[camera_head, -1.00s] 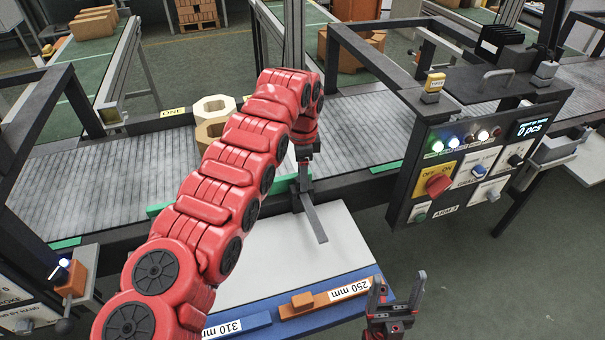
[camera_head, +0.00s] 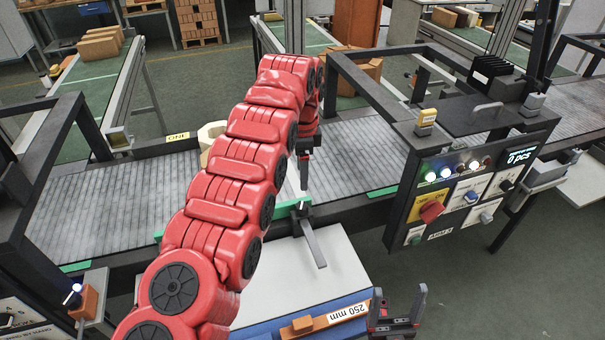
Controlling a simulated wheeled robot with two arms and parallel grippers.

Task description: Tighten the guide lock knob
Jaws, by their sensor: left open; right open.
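My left gripper (camera_head: 304,172) hangs pointing down at the end of the red arm, above the near edge of the conveyor. It looks empty; its fingers are small and hard to make out. Just below it, a grey bar (camera_head: 314,246) sticks out from the conveyor edge over the white board. A small dark fitting (camera_head: 301,211) sits at the bar's upper end, beside the green guide strip. I cannot clearly make out a guide lock knob; the arm and gripper hide part of this spot. My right gripper (camera_head: 398,306) is open and empty at the bottom right, fingers up.
A control panel (camera_head: 463,190) with a red knob and lights stands at the right. A white board (camera_head: 337,270) lies below the conveyor (camera_head: 115,190). A pale hexagonal piece (camera_head: 210,131) is partly behind my arm.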

